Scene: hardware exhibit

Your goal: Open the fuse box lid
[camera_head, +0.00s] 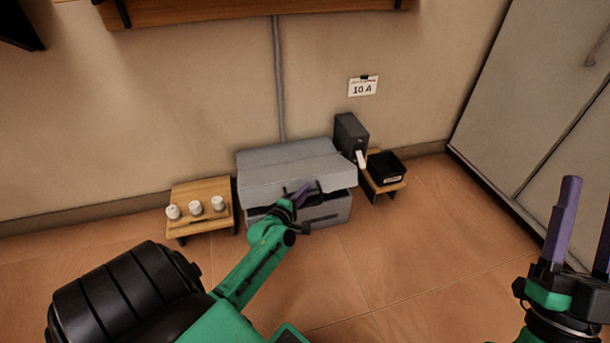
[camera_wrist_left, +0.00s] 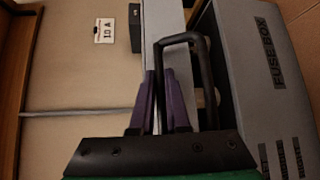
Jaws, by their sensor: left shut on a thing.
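The grey fuse box (camera_head: 328,213) stands on the floor against the wall. Its grey lid (camera_head: 285,160) looks slightly raised, with a dark gap below its front edge at the right. In the left wrist view the lettered box front (camera_wrist_left: 265,85) is at the right, and a black handle (camera_wrist_left: 185,38) stands out from the lid. My left gripper (camera_head: 303,193) is at the lid's front edge. Its purple fingers (camera_wrist_left: 158,100) are shut on the handle. My right gripper (camera_head: 583,225) is open and empty at the lower right, away from the box.
A low wooden stand (camera_head: 203,191) with three white fuses is left of the box. A dark grey switch unit (camera_head: 350,137) and a black tray (camera_head: 386,167) on another stand are at the right. A "10 A" card (camera_head: 363,87) hangs above. The front floor is clear.

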